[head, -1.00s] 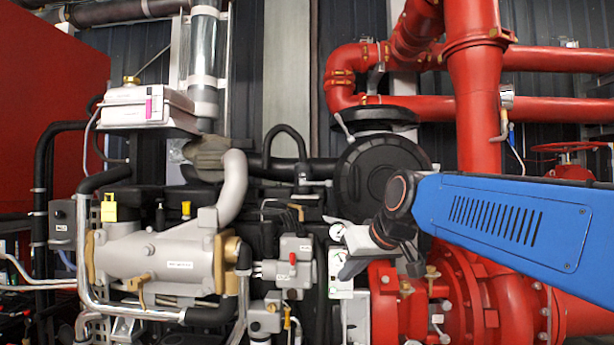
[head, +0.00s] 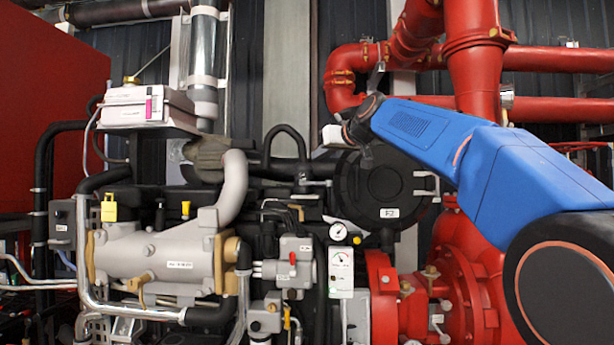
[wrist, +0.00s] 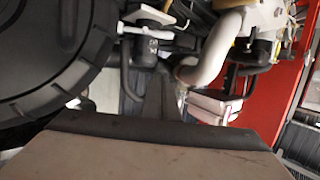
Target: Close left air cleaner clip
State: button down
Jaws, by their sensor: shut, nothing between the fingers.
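The air cleaner is a round black cover (head: 388,188) with a small white label, right of centre in the head view. Its ribbed rim (wrist: 55,65) fills the upper left of the wrist view. A silver clip (head: 427,184) sticks out at its right edge. The left clip cannot be made out in the head view. A pale metal piece (wrist: 148,29) beside the rim in the wrist view may be it, but I cannot tell. My gripper (head: 335,137) is shut and empty at the cover's upper left. Its dark fingers (wrist: 158,92) show apart from the pale piece.
A grey curved pipe (head: 233,188) and a silver cylinder (head: 155,255) stand to the left. Gauges (head: 340,257) sit below the cover. Red pipes (head: 475,90) rise behind and right of my arm. A black hose (head: 287,140) arches left of my gripper.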

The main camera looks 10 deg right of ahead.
jog(key=x, duration=1)
jog(key=shift+f, duration=0.1)
jog(key=shift+s+f, duration=0.1)
jog(key=shift+f, duration=0.1)
jog(key=shift+s+d+f, duration=0.1)
jog(key=shift+s+f, duration=0.1)
jog(key=shift+s, duration=0.05)
jog(key=shift+s+d+f, duration=0.1)
jog(key=shift+s+f, duration=0.25)
jog(key=shift+f, duration=0.3)
jog(key=shift+s+d+f, duration=0.1)
jog(key=shift+s+f, duration=0.25)
jog(key=shift+f, duration=0.25)
jog(key=shift+s+d, duration=0.45)
jog(key=shift+s, duration=0.3)
jog(key=s+d, duration=0.3)
jog(key=d, duration=0.2)
jog(key=shift+s+d, duration=0.25)
jog(key=shift+s, duration=0.1)
